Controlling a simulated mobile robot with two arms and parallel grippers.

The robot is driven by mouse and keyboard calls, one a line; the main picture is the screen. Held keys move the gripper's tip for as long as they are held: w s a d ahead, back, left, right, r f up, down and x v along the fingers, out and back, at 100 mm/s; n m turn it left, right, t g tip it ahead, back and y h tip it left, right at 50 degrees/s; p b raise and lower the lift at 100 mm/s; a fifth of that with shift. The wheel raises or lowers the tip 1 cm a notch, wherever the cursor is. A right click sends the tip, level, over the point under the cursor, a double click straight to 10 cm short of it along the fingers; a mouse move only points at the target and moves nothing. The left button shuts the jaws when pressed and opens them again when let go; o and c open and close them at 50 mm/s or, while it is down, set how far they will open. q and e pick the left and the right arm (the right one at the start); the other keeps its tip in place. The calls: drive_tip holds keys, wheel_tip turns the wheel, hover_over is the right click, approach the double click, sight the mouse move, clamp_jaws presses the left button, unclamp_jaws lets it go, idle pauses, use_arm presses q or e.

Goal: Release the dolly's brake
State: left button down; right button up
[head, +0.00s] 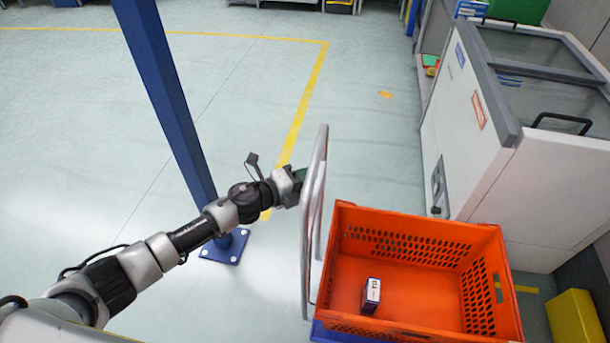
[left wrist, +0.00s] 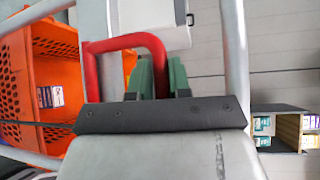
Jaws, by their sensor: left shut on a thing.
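The dolly's grey upright handle frame (head: 312,225) stands at the left side of an orange tote in the head view. A strip of its blue base (head: 330,334) shows below the tote. In the left wrist view a bent red bar (left wrist: 122,42), which looks like the brake lever, sits between the grey tubes of the frame (left wrist: 236,60). My left gripper (left wrist: 160,72) has green fingers, shut on one leg of the red bar. In the head view my left gripper (head: 299,174) is at the handle frame and hides the red bar. My right gripper is not in view.
The orange tote (head: 420,218) holds one small box (head: 371,295). A blue post (head: 170,95) stands beside my left arm. A white glass-topped cabinet (head: 480,135) is at the right, with a yellow block (head: 575,318) near it. The floor at upper left is clear.

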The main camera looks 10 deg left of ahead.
use_arm(q)
drive_tip(key=shift+r, duration=0.1)
drive_tip(key=c, duration=1.1)
unclamp_jaws()
drive_tip(key=shift+s+a, duration=0.15)
drive_tip(key=v, duration=1)
drive_tip(key=shift+s+b, duration=0.15)
drive_tip(key=shift+b, duration=0.3)
drive_tip(key=shift+a, duration=0.15)
